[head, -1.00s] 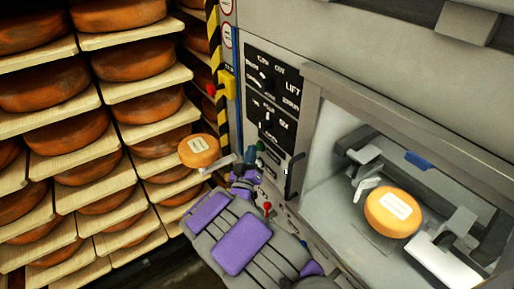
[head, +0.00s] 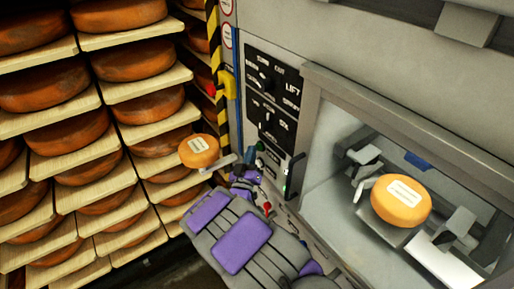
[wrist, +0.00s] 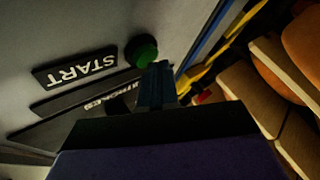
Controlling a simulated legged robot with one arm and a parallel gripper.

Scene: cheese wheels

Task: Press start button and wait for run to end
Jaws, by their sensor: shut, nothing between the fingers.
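The green start button (wrist: 142,50) is on the grey machine face in the wrist view, beside a black START label (wrist: 75,70). My gripper (wrist: 156,85) is shut and empty, its tip just below the button in that view. I cannot tell whether it touches the button. In the head view my gripper (head: 245,175) is at the machine's front, below the dark control panel (head: 272,100); the button is small there. An orange cheese wheel (head: 401,202) with a white label sits inside the machine's open chamber (head: 345,130), between grey clamp arms.
Shelves (head: 150,83) of cheese wheels fill the left. Another labelled wheel (head: 199,151) is left of my gripper. A yellow box (head: 230,85), a blue strip and a black-yellow striped post stand at the machine's left edge. A red-tipped lever (head: 267,209) is close to my arm.

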